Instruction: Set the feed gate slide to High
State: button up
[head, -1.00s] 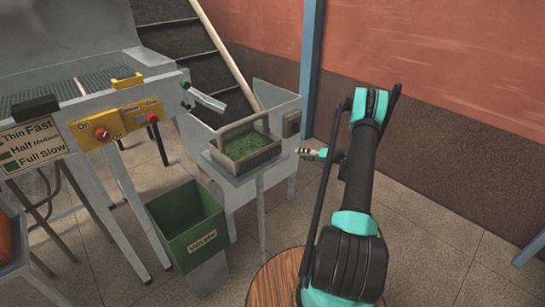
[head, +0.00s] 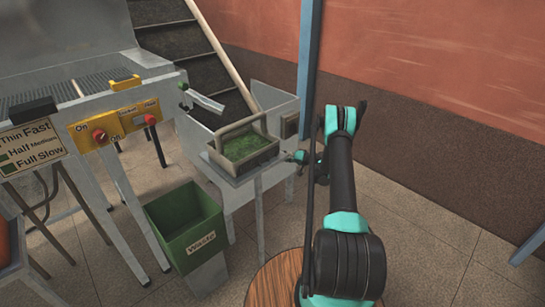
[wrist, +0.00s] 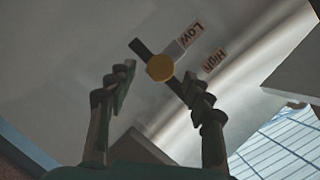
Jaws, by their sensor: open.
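The feed gate slide's round yellow knob (wrist: 160,68) shows in the wrist view, on a dark straight slot (wrist: 181,90) in a pale panel. A grey pointer runs from the knob towards the Low label (wrist: 191,36). The High label (wrist: 213,61) is farther down and right. My gripper (wrist: 155,74) is open, one finger on each side of the knob in the picture. I cannot tell whether either finger touches it. In the head view my gripper (head: 299,157) is small, at the right of the green-filled tray. The slide cannot be made out there.
A green waste bin (head: 190,240) stands below left. A yellow switch panel (head: 116,124) is at the left. A blue post (head: 307,70) stands behind my arm.

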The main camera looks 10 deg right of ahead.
jog(key=shift+x, duration=2.2)
grip_shut()
